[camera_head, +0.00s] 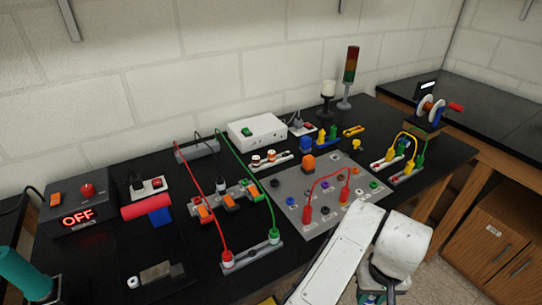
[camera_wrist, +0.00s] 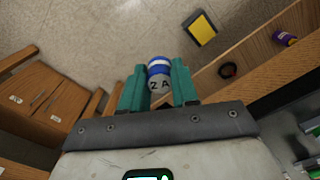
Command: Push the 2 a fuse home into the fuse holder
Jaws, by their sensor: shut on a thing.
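My gripper (camera_wrist: 158,82) is shut on the 2 A fuse (camera_wrist: 159,72), a short cylinder with a blue-and-white body and a grey face marked "2 A". The fuse sits between the two teal fingers, over the floor and clear of the bench. In the head view my gripper (camera_head: 371,297) is at the bottom edge, mostly hidden by my white arm. I cannot tell for sure which part is the fuse holder. A grey strip (camera_head: 243,198) with orange parts and a dark upright piece lies mid-bench. A pale rack (camera_head: 282,159) behind it holds two red-and-white cylinders.
A grey panel (camera_head: 328,218) with coloured sockets and a red lead stands right of the strip. Red and green leads arch over the strip. A box reading OFF (camera_head: 78,216) is at the left. A yellow-topped thing (camera_wrist: 201,28) shows on the floor.

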